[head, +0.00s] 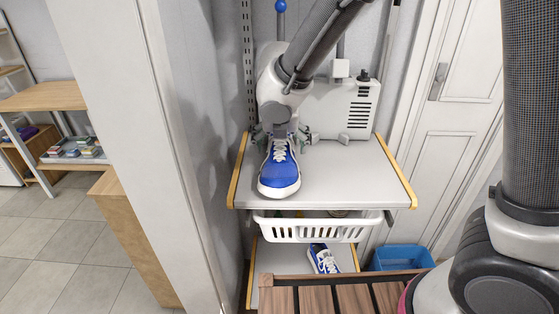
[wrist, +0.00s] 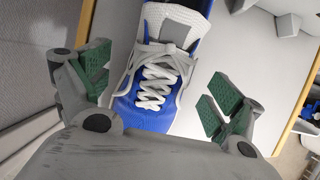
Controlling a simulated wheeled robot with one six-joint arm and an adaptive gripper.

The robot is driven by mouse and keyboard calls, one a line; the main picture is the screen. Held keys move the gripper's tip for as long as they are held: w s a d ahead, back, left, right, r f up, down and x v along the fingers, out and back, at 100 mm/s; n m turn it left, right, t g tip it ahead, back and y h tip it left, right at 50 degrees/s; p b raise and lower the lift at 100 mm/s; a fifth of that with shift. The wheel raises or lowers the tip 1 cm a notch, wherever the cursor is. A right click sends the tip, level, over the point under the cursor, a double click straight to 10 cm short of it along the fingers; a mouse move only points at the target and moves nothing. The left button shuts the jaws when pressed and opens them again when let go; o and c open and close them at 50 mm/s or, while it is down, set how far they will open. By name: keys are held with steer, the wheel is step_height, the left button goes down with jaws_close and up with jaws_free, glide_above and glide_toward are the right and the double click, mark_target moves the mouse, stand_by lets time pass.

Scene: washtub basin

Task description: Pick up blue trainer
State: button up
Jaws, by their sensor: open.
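A blue trainer (head: 279,172) with white laces and a white sole stands upright on the upper grey shelf (head: 345,185), toe toward the front. My gripper (head: 282,138) is above the rear part of this trainer. In the wrist view my gripper (wrist: 160,88) is open, with one green-padded finger on each side of the trainer (wrist: 158,85) and gaps between pads and shoe. The heel end is cut off at the top of the wrist view. A second blue trainer (head: 324,260) lies on the lower shelf, partly hidden by the slatted wooden surface in front.
A white boxy appliance (head: 335,108) stands at the back of the upper shelf. A white basket (head: 310,228) hangs beneath it. A blue tub (head: 402,257) is on the floor at right. A wall edge is close on the left; the upper shelf's right side is clear.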

mark_target(280, 151)
steer(key=x, duration=0.2)
steer(key=shift+w+f, duration=0.1)
steer(key=shift+f, duration=0.25)
steer(key=c, duration=1.3)
steer(key=shift+r, duration=0.15)
